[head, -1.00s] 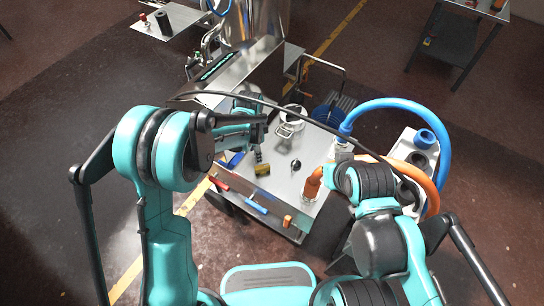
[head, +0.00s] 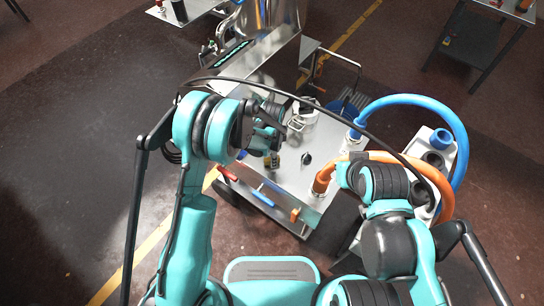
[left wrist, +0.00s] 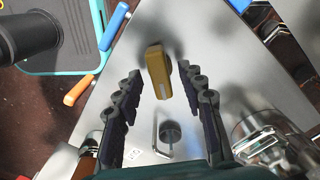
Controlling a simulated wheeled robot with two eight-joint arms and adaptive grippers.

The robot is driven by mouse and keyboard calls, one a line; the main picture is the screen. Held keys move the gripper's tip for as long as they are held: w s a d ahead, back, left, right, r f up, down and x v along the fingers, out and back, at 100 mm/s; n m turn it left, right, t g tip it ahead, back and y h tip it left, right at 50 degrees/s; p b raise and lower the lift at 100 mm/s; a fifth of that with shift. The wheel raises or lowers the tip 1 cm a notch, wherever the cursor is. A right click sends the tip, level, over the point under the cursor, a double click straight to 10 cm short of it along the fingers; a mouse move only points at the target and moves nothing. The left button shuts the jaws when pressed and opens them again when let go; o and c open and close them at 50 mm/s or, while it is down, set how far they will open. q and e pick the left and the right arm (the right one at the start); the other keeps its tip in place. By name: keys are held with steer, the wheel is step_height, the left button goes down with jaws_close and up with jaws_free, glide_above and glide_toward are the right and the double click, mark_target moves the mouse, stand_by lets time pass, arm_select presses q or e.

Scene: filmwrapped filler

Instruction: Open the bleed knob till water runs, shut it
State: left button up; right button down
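On the steel cart top (head: 290,180) stand a yellow handle-like piece (head: 274,160) and, to its right, a small black knob (head: 306,158). My left gripper (head: 272,138) is above the yellow piece. In the left wrist view its fingers are open (left wrist: 158,78), one on each side of the yellow piece (left wrist: 157,68), with gaps on both sides. The dark round knob (left wrist: 170,132) lies lower, beside a pale loop. I see no running water. My right arm is bent at the cart's right; its gripper does not show.
Red, blue (head: 263,197) and orange handles line the cart's front edge. A metal jug (head: 303,114) stands behind the knob. An orange hose (head: 322,182) and a blue hose (head: 456,120) arch at the right. A tall steel vessel rises at the back.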

arm_select(q)
steer(key=shift+c, duration=0.3)
jaws_close()
steer(key=n+b, duration=0.1)
steer(key=n, duration=0.3)
steer(key=shift+b, duration=0.3)
steer(key=n+b, duration=0.1)
steer(key=n, duration=0.3)
steer(key=shift+n, duration=0.3)
steer(key=n+b, duration=0.1)
steer(key=n, duration=0.7)
steer(key=shift+n+b, duration=0.3)
steer(key=shift+b, duration=0.05)
